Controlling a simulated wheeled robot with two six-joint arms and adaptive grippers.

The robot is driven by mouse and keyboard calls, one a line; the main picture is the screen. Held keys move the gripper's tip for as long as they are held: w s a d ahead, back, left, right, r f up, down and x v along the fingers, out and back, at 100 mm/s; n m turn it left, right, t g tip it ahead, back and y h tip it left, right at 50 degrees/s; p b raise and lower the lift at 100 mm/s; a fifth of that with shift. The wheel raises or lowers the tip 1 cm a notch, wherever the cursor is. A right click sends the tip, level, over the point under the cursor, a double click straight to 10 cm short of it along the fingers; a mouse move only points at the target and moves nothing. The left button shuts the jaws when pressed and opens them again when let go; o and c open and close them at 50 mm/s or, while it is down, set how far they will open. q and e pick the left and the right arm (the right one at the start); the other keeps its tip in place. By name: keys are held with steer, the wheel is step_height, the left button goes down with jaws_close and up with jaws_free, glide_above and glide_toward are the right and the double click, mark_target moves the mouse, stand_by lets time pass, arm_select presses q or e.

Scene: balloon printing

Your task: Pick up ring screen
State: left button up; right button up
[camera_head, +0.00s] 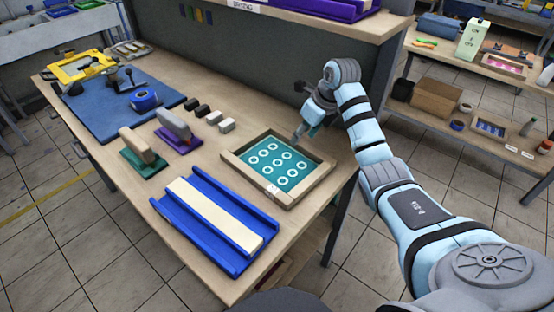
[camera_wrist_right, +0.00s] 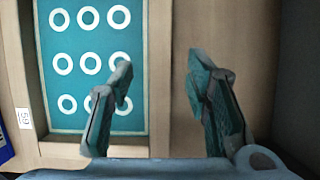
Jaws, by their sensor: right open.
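The ring screen (camera_head: 277,164) is a wooden frame around a teal panel with rows of white rings. It lies flat on the bench at the right. In the right wrist view the ring screen (camera_wrist_right: 88,122) fills the left side, with a white tag on its frame. My right gripper (camera_head: 306,132) is at the back right edge of the screen. In the wrist view the right gripper (camera_wrist_right: 165,85) is open and empty, with its left finger over the panel and its right finger over bare bench beyond the frame. My left gripper is not in view.
A blue tray (camera_head: 167,207) with a cream bar lies in front of the screen. Squeegee-like tools on green (camera_head: 145,158) and purple (camera_head: 181,140) bases stand to the left, with small blocks behind. A raised shelf (camera_head: 330,38) borders the back.

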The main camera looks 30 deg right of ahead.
mark_target(300, 142)
steer(key=shift+x, duration=1.55)
jaws_close()
steer(key=shift+r, duration=0.1)
